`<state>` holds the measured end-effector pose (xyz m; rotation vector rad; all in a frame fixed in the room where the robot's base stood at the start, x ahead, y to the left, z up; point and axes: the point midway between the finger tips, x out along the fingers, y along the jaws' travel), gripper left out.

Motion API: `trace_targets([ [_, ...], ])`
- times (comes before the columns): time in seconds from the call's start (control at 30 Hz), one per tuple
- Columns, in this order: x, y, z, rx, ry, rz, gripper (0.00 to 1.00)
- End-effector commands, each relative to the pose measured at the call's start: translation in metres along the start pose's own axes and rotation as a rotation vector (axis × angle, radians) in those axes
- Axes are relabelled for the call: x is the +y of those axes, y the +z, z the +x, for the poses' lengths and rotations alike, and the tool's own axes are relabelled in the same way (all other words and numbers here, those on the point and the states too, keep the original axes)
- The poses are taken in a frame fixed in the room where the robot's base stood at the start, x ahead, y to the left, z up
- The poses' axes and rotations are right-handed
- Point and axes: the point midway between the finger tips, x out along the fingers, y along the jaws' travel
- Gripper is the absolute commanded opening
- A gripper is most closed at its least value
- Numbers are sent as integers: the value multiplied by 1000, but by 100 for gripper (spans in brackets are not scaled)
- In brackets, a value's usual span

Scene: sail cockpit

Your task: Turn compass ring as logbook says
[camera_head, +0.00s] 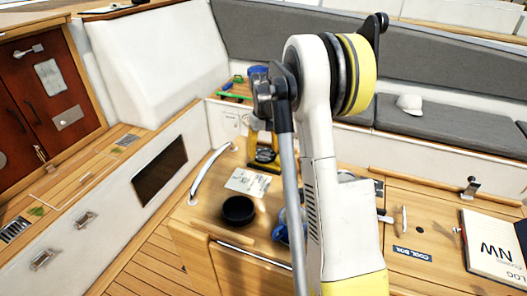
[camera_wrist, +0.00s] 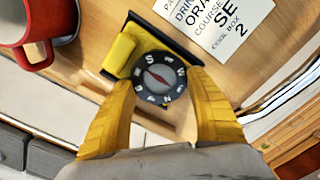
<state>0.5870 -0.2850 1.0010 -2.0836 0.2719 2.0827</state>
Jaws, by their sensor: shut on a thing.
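My gripper (camera_wrist: 160,84) is shut on the dark compass ring (camera_wrist: 172,97), with a yellow finger on each side of it. The ring has white direction letters, and a red and white needle shows in its middle. The yellow compass body (camera_wrist: 121,50) with a dark edge is on the wooden table. In the head view the compass is a small yellow and black shape (camera_head: 264,160) under my arm, partly hidden. The open logbook (camera_head: 490,262) lies at the right and reads "NW" in large letters.
A paper card (camera_wrist: 220,22) beside the compass reads "COURSE SE" and "COOL BOX 2", partly cut off. A red mug (camera_wrist: 38,28) stands left in the wrist view. A black bowl (camera_head: 238,210) and a blue object (camera_head: 280,233) stand on the table.

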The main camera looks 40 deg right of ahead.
Motion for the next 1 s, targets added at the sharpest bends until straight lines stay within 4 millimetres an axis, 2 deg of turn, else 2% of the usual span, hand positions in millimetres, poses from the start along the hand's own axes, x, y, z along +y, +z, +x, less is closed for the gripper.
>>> trace_targets([
  [0.3,0,0,1,-1,0,91,34],
  [0.73,0,1,1,-1,0,99,34],
  [0.77,0,1,1,-1,0,99,71],
  [0.8,0,1,1,-1,0,99,83],
  [0.83,0,0,1,-1,0,99,89],
  [1.0,0,0,0,-1,0,99,89],
])
